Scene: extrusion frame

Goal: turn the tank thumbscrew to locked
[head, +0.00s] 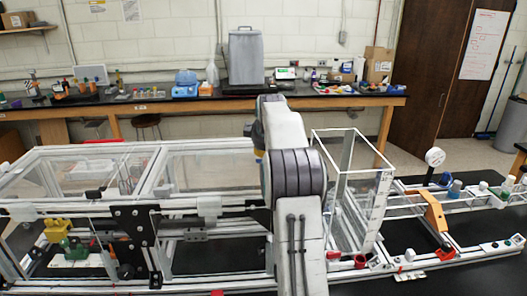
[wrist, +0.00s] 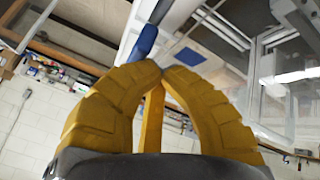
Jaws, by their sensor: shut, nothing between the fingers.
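The clear tank (head: 384,204) with a white frame stands right of my arm in the head view. I cannot make out its thumbscrew for certain in either view. In the wrist view a blue handle-like part (wrist: 146,40) shows just beyond my fingertips; I cannot tell whether it is the thumbscrew or whether they touch it. My gripper (wrist: 160,68) has yellow fingers whose tips meet, with nothing held between them. In the head view my arm hides the gripper and part of the bench behind it.
Red parts (head: 360,261) sit near the tank's foot. An orange bracket (head: 435,211) and a round white gauge (head: 435,157) stand on the rails to the right. A framed clear enclosure (head: 200,170) fills the left. A wooden back bench (head: 350,101) carries lab items.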

